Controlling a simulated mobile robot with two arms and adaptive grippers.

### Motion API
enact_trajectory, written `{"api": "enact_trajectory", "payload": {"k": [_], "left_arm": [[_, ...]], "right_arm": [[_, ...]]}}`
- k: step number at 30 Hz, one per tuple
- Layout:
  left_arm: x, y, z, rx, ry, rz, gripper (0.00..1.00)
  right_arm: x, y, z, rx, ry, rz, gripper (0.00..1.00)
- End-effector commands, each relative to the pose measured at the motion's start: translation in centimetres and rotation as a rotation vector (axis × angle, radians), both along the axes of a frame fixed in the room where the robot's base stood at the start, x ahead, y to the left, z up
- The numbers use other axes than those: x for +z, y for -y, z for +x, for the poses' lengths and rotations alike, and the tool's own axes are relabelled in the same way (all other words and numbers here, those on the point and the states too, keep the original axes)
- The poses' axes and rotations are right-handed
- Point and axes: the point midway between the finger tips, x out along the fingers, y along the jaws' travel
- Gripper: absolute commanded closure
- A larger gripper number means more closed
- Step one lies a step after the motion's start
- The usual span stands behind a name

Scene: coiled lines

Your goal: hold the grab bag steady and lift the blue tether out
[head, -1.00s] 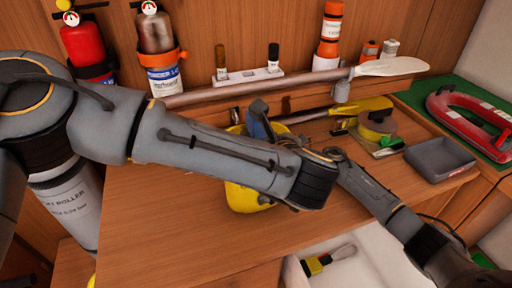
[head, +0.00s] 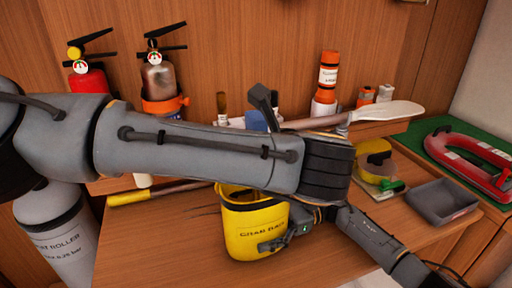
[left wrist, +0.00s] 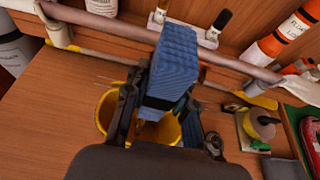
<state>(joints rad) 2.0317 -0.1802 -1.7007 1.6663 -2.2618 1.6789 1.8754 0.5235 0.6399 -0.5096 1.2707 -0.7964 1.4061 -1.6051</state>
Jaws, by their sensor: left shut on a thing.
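The yellow grab bag (head: 248,226) stands upright on the wooden table in the head view. Its open mouth also shows in the left wrist view (left wrist: 105,112). The blue tether (left wrist: 175,60) is a ribbed bundle with a dark band, above the bag's mouth. My left gripper (left wrist: 160,112) is shut on it. In the head view my left forearm hides most of the tether (head: 256,121) and part of the bag's rim. My right gripper (head: 275,242) is at the bag's front right side, against or close to it; its jaw opening is unclear.
A long paddle (head: 385,111) lies across the back. A yellow-ended pole (head: 150,192) lies left of the bag. A grey tray (head: 442,199) and a tape roll (head: 374,160) are at right. Extinguishers (head: 160,75) stand back left. The table's front left is clear.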

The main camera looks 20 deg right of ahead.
Motion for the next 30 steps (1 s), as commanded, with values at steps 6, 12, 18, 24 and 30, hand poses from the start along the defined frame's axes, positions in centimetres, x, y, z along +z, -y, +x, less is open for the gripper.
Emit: {"api": "enact_trajectory", "payload": {"k": [6,12,18,24,30], "left_arm": [[0.1,0.0,0.0,0.000,0.002,-0.001,1.00],[0.1,0.0,0.0,0.000,0.002,-0.001,1.00],[0.1,0.0,0.0,0.000,0.002,-0.001,1.00],[0.1,0.0,0.0,0.000,0.002,-0.001,1.00],[0.0,0.0,0.0,0.000,0.002,-0.001,1.00]], "right_arm": [[0.0,0.0,0.0,0.000,0.000,0.000,0.00],[0.0,0.0,0.0,0.000,0.000,0.000,0.00],[0.0,1.1,0.1,-0.001,-0.001,-0.002,0.00],[0.0,4.9,0.3,-0.004,-0.001,-0.001,0.00],[0.0,9.0,0.5,-0.003,-0.001,-0.001,0.00]]}}
